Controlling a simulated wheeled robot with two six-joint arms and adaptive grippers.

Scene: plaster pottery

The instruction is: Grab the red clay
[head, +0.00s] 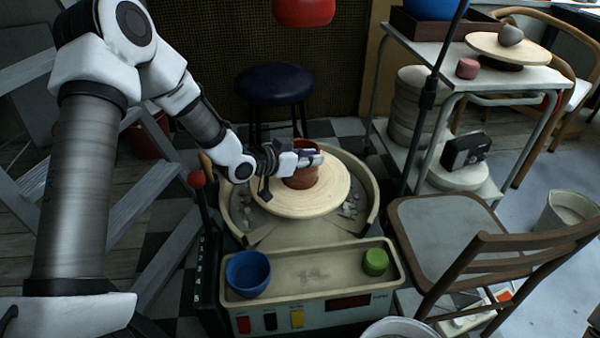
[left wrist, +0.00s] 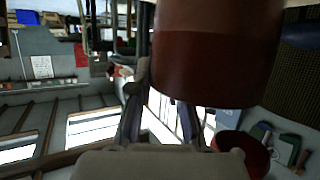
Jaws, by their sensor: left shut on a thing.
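The red clay (head: 303,177), a brownish-red cylinder, is at the middle of the pale round wheel head (head: 265,202). My left gripper (head: 309,156) is at its upper part, shut on it; the fingers cover some of its top and side. In the left wrist view, the clay (left wrist: 215,65) fills the upper right, large and close, just beyond my left gripper's fingers (left wrist: 162,118). Whether its base touches the wheel is hard to tell. My right gripper is in neither view.
The wheel's tray holds a blue bowl (head: 248,273) and a green piece (head: 375,262). A wooden chair (head: 470,235) stands at the right. A side table (head: 440,55) carries a pink lump (head: 467,68). A dark stool (head: 273,85) stands behind the wheel.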

